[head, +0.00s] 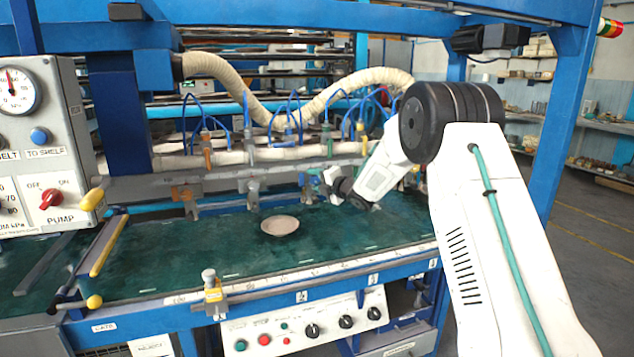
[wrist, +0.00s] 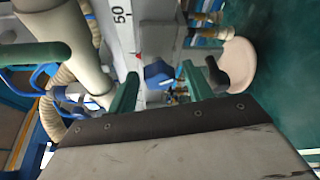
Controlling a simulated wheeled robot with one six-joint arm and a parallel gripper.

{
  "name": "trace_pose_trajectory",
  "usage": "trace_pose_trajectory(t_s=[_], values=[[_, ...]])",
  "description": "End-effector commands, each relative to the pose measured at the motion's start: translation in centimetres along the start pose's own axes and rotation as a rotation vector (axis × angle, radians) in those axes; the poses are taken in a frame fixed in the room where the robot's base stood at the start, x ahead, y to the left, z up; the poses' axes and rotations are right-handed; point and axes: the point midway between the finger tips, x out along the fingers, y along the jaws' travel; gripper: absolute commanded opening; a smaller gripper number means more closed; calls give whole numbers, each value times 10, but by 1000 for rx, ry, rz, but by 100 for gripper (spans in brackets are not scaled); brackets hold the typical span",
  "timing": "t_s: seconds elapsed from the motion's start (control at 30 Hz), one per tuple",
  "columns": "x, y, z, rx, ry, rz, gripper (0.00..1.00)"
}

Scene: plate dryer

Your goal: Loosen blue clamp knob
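The blue clamp knob (wrist: 158,74) shows in the wrist view on a grey clamp at the scaled rail. My gripper (wrist: 160,80) has two green fingers standing apart, one on each side of the knob as seen from the wrist. No contact between the fingers and the knob is visible, and the depth between them is hard to judge. In the head view my gripper (head: 318,184) is at the rear rail, above the green bed. There the knob is too small and crowded to tell apart from the fingers.
A pale round plate (head: 280,225) lies on the green bed (head: 190,255), left of my gripper; it also shows in the wrist view (wrist: 241,66). Several other clamps and blue hoses line the rail (head: 225,182). A yellow-handled bar (head: 108,245) lies at left. The bed's front is mostly clear.

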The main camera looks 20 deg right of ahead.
Motion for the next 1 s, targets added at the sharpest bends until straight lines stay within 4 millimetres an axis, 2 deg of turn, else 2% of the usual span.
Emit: trace_pose_trajectory(t_s=[0.27,0.37,0.73,1.0], values=[[0,0,0,1,0,1,53],[-6,0,0,1,-1,0,53],[-65,0,1,1,-2,-1,53],[-78,0,0,1,0,1,53]])
